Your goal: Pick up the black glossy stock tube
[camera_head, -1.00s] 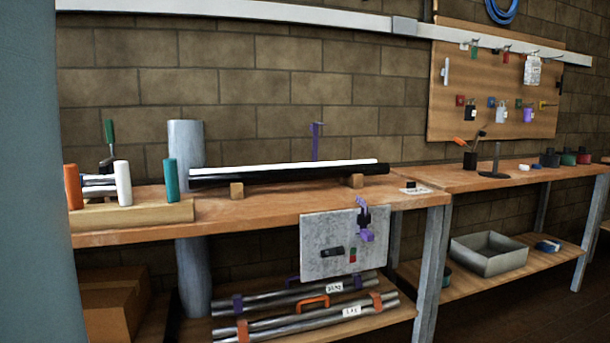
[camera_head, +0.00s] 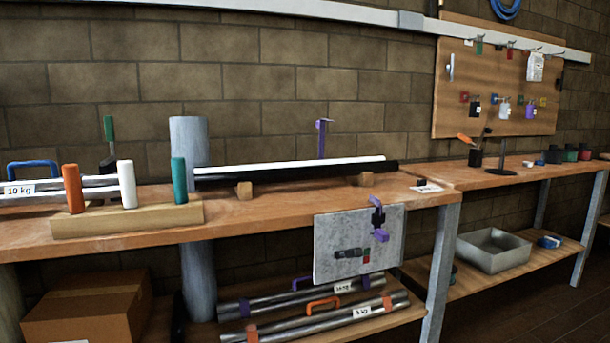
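The black glossy stock tube (camera_head: 330,171) lies lengthwise on the wooden workbench (camera_head: 270,212), raised on two small wooden blocks, one near each end (camera_head: 243,190) (camera_head: 366,179). A white tube (camera_head: 290,164) lies along it on the wall side and shows just above its top edge. The black tube's left end is close to a grey vertical pipe and a teal cylinder. Neither of my grippers is in view.
Orange, white and teal upright cylinders (camera_head: 127,184) stand in a wooden block (camera_head: 125,221) left of the tube. A purple clamp (camera_head: 321,139) rises behind it. A grey plate (camera_head: 358,247) hangs at the bench front.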

